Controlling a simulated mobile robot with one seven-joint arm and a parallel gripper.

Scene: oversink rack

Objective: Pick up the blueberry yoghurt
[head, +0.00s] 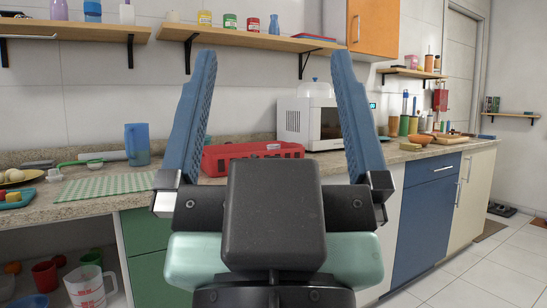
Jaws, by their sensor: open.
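My gripper (273,55) is open and empty in the middle of the head view. Its two blue fingers point up and stand wide apart, in front of the counter and shelf. I cannot pick out a blueberry yoghurt for certain. Small containers stand on the upper wooden shelf (262,38): a yellow one (204,18), a green one (230,21), a red one (253,25) and a blue one (274,25). Their labels are too small to read. My gripper hides part of the counter.
A red basket (222,156) and a white microwave (297,118) stand on the counter (100,208). A blue pitcher (137,144) and a green checked mat (108,187) are at left. An orange cabinet (374,28) hangs right of the shelf. Floor (480,265) is clear at lower right.

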